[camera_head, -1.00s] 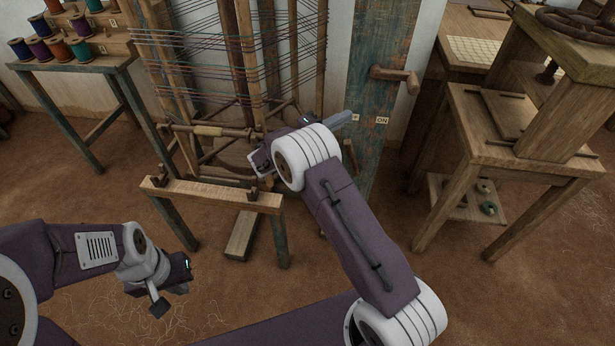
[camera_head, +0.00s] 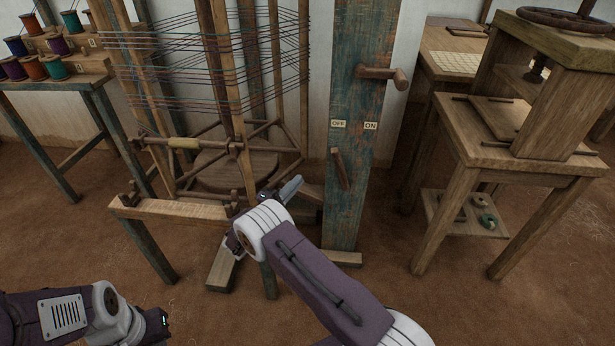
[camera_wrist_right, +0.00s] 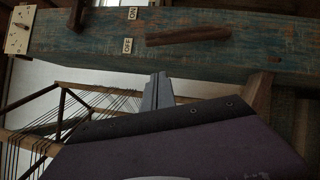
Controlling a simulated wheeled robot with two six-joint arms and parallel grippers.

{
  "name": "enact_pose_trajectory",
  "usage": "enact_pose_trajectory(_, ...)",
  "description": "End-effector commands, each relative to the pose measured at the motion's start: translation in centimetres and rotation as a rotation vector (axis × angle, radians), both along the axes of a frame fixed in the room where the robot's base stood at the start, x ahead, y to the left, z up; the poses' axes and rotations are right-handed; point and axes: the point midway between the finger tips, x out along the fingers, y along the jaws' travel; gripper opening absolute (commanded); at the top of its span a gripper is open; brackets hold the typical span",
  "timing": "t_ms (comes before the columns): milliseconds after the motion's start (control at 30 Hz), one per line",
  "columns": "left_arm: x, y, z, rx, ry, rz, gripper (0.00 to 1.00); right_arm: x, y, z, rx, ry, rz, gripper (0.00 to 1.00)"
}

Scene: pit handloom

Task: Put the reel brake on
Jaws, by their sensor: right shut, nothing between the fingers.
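The brake lever (camera_head: 341,169) is a short dark wooden bar on the worn blue-green post (camera_head: 345,215). Its upper end leans left, nearer the OFF label (camera_head: 338,124) than the ON label (camera_head: 371,126). The lever also shows in the right wrist view (camera_wrist_right: 188,36), its end closer to OFF. My right gripper (camera_head: 291,187) is shut and empty, left of the lever and apart from it in the head view. Its closed fingers (camera_wrist_right: 158,90) stand below the lever in the wrist view. My left gripper (camera_head: 160,325) is low at the left, far from the post; its jaws are unclear.
A wooden crank handle (camera_head: 383,75) sticks out of the post above the labels. The reel frame with coloured threads (camera_head: 215,60) stands to the left, with a front rail (camera_head: 175,208). A wooden press table (camera_head: 500,150) stands at right. Spools (camera_head: 55,68) sit on the left table.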

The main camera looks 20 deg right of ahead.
Motion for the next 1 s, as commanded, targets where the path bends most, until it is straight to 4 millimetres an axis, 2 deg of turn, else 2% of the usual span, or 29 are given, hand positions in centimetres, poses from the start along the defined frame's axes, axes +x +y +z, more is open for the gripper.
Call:
enact_pose_trajectory(100,0.0,0.0,-1.1,0.000,0.000,0.000,0.00,1.1,-2.4,0.1,0.001,-0.003,-0.006,0.00)
enact_pose_trajectory(367,0.0,0.0,-2.8,0.000,0.000,0.000,0.00,3.6,-7.3,1.0,0.000,-0.003,-0.004,0.00)
enact_pose_trajectory(500,0.0,0.0,-3.2,0.000,0.000,0.000,0.00,3.0,-9.4,1.9,-0.001,0.000,-0.004,0.00)
enact_pose_trajectory(700,0.0,0.0,-3.5,0.000,0.000,0.000,0.00,2.5,-10.8,2.5,-0.001,0.000,-0.002,0.00)
enact_pose_trajectory(1000,0.0,0.0,-3.4,0.000,0.000,0.000,0.00,2.5,-10.9,2.6,0.000,0.000,-0.001,0.00)
